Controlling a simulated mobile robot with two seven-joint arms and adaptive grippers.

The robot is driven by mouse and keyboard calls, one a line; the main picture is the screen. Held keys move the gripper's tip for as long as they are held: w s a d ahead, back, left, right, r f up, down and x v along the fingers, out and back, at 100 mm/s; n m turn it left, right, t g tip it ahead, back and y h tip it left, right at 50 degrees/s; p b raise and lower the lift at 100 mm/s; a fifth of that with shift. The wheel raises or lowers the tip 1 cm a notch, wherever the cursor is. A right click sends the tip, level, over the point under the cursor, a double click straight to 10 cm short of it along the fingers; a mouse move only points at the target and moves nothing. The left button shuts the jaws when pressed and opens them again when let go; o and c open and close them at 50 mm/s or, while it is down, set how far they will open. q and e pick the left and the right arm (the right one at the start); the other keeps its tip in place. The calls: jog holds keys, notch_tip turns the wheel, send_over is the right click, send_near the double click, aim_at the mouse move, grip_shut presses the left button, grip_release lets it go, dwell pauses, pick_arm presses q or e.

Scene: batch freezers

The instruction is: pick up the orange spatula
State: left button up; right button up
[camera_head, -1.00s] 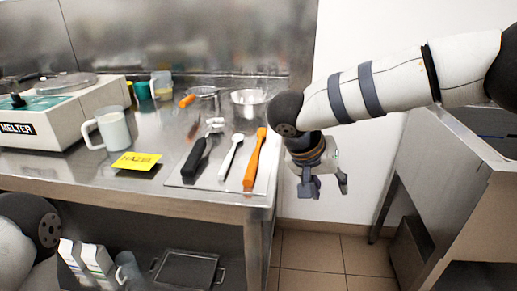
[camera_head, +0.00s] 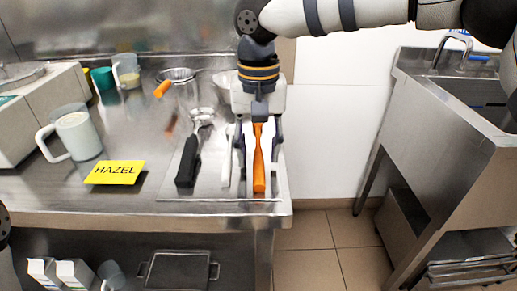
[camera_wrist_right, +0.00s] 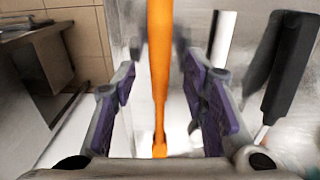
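The orange spatula (camera_head: 259,170) lies on a thin mat at the right end of the steel table, handle toward the front edge. My right gripper (camera_head: 260,146) is right above it, pointing down, its fingers on either side of the handle. In the right wrist view the spatula (camera_wrist_right: 159,75) runs between the two purple-padded fingers (camera_wrist_right: 163,95), with a gap on each side; the gripper is open. The spatula's far end is hidden behind the gripper in the head view. My left gripper is not in view.
A white spoon (camera_head: 227,165) lies close to the left finger, and a black-handled scoop (camera_head: 188,160) lies beyond it. The table's right edge is near.

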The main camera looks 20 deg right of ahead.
jog(key=shift+f, duration=0.7)
jog(key=shift+w, duration=0.1)
grip_shut()
jog(key=shift+r, duration=0.1)
